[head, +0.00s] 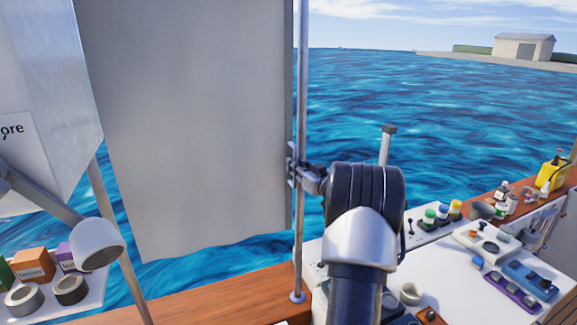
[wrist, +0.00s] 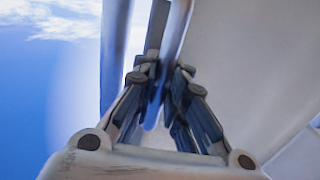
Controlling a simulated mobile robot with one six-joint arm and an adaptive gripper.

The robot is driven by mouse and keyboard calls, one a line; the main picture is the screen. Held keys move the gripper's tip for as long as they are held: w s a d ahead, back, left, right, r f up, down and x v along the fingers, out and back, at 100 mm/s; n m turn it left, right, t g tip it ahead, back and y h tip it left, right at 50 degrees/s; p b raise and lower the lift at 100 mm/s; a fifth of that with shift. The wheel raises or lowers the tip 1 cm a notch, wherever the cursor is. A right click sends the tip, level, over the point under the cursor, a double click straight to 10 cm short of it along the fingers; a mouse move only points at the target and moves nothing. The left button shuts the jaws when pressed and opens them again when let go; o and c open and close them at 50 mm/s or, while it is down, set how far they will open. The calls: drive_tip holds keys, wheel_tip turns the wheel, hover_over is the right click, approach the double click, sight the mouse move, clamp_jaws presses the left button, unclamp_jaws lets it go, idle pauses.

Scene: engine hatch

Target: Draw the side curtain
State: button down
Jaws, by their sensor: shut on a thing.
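The side curtain (head: 195,120) is a plain grey sheet hanging at the left of the head view, with a slightly uneven lower edge above the water. Its right edge carries a darker upright strip beside a thin metal post (head: 301,225). My gripper (head: 291,168) is at that right edge, reaching past the post from the right. In the wrist view my gripper (wrist: 165,85) is shut on an upright bar at the curtain's edge, and the pale curtain (wrist: 245,60) fills the right side. The post (wrist: 114,45) passes just left of the fingers. The exact finger contact is partly hidden.
A white console (head: 440,285) with knobs, bottles and small items stands at the lower right. A wooden rail (head: 225,303) runs along the bottom. A shelf with tape rolls (head: 70,290) and boxes is at the lower left. Open water lies right of the post.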

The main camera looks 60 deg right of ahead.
drive_tip(key=shift+f, duration=0.1)
drive_tip(key=c, duration=1.8)
unclamp_jaws()
drive_tip(key=shift+s, duration=0.2)
drive_tip(key=shift+o, duration=1)
drive_tip(key=shift+w, duration=0.15)
drive_tip(key=v, duration=1.2)
